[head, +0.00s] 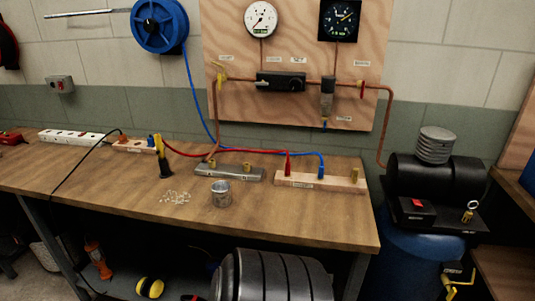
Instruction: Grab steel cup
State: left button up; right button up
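A small steel cup (221,194) stands upright on the wooden workbench (120,191), near the middle of its top. It looks like a short grey metal cylinder with an open top. Something faint shows inside its rim, too small to make out. A scatter of small pale pieces (174,198) lies on the bench just left of the cup. Neither of my grippers shows in the head view.
Behind the cup are a grey metal manifold bar (228,174) and a wooden block (320,182) with red and blue hose fittings. A black and yellow tool (163,160) stands to the left. Bench space in front of the cup is clear. A black compressor (440,180) stands right.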

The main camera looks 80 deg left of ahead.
aim_at(221, 189)
jog(key=u, duration=3.1)
